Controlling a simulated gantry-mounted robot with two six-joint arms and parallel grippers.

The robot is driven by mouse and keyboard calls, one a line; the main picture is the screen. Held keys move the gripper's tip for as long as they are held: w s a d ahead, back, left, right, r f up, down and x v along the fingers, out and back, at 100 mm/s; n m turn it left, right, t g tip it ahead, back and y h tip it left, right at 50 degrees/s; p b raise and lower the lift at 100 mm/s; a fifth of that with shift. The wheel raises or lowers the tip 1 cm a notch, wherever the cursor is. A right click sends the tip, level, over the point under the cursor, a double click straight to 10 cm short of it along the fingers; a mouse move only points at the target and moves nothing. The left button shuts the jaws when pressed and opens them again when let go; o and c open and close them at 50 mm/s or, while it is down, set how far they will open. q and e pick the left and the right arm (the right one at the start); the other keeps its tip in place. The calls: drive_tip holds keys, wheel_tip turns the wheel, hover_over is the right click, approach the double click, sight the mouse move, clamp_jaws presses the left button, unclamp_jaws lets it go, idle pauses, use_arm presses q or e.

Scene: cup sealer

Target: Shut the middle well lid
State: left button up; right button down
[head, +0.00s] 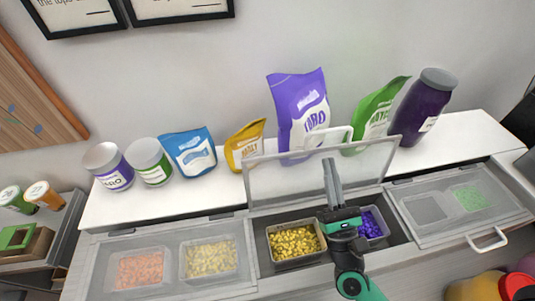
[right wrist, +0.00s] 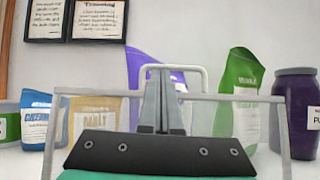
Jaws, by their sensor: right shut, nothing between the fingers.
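The middle well lid (head: 272,180) is a clear panel with a pale frame and a white handle (head: 330,136). It stands raised at the back of the middle well (head: 259,235), in front of the shelf. The well holds a tub of yellow pieces (head: 294,242) and a tub of purple pieces (head: 375,224). My right gripper (head: 332,168) is shut and empty, above the well in front of the raised lid. In the right wrist view its fingers (right wrist: 162,100) overlap the lid handle (right wrist: 201,78); I cannot tell whether they touch. My left gripper is out of view.
The left well lid (head: 168,262) is shut over orange and yellow contents. The right well lid (head: 432,203) is shut, with its handle (head: 488,240) at the front. Bags and jars, including a purple bag (head: 299,105) and dark jar (head: 421,108), line the shelf behind.

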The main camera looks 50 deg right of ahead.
sight(329, 150)
wheel_tip(329, 150, down, 4)
drive_tip(key=s+d, duration=0.2)
drive_tip(key=s, duration=0.1)
drive_tip(key=shift+g, duration=0.4)
drive_tip(key=p+x, duration=0.1)
drive_tip(key=x, duration=0.2)
drive_tip(key=p+x, duration=0.1)
drive_tip(key=x, duration=0.2)
drive_tip(key=p+x, duration=0.1)
drive_tip(key=x, duration=0.2)
drive_tip(key=shift+w+a+r, duration=0.2)
drive_tip(key=shift+a+r, duration=0.05)
drive_tip(key=shift+r, duration=0.1)
use_arm(q)
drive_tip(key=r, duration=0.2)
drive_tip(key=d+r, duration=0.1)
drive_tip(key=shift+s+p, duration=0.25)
drive_tip(key=shift+p, duration=0.1)
use_arm(e)
drive_tip(key=shift+w+d+r, duration=0.1)
drive_tip(key=shift+w+d, duration=0.25)
drive_tip(key=shift+w, duration=0.1)
drive_tip(key=shift+n, duration=0.3)
